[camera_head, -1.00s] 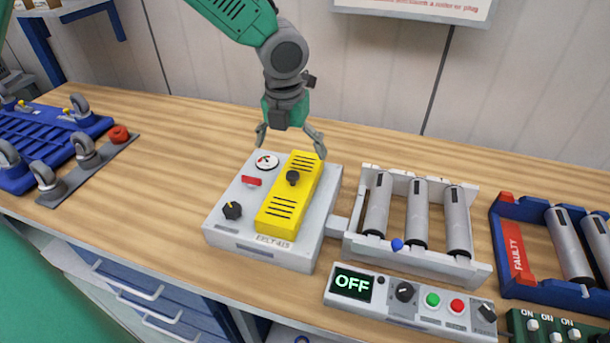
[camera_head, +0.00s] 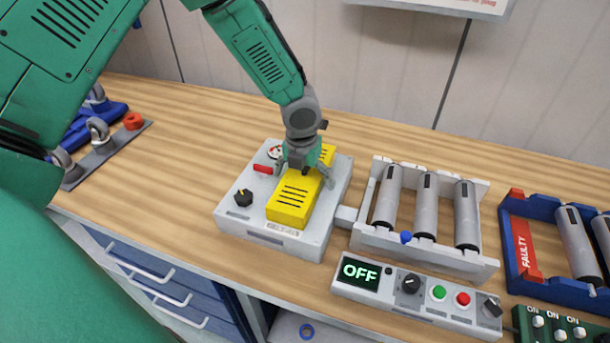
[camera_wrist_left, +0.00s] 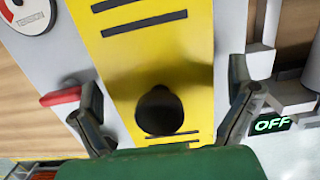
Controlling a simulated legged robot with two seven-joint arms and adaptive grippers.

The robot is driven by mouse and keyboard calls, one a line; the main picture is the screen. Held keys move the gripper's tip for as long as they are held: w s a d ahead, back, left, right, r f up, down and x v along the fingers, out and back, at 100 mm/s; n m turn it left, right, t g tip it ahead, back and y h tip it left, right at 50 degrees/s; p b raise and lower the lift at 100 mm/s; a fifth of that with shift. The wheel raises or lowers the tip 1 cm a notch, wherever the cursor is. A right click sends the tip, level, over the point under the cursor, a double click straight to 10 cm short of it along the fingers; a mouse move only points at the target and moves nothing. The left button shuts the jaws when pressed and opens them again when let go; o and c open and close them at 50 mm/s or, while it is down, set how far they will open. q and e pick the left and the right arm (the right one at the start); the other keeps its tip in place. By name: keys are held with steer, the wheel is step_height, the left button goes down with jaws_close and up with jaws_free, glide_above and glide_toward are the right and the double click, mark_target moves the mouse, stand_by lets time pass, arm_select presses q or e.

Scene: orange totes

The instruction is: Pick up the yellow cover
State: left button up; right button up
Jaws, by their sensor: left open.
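The yellow cover (camera_head: 291,199) lies on top of the grey control box (camera_head: 233,222) in the middle of the table. My left gripper (camera_head: 304,172) is over the middle of the cover and hides part of it, including the black knob. In the left wrist view the black knob (camera_wrist_left: 159,110) stands on the yellow cover (camera_wrist_left: 150,45), between the two open fingers of my left gripper (camera_wrist_left: 165,115). The fingers are apart from the knob, one near each side edge of the cover. My right gripper is not in view.
A roller frame (camera_head: 420,245) stands right of the box, joined to it by a grey link. A panel reading OFF (camera_head: 415,295) lies in front. A blue rack marked FAULTY (camera_head: 520,255) is at far right.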

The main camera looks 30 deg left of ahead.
arm_select(q)
steer(key=shift+w+f, duration=0.1)
steer(key=shift+f, duration=0.05)
steer(key=shift+c, duration=0.4)
steer(key=c, duration=1.3)
steer(key=shift+c, duration=0.2)
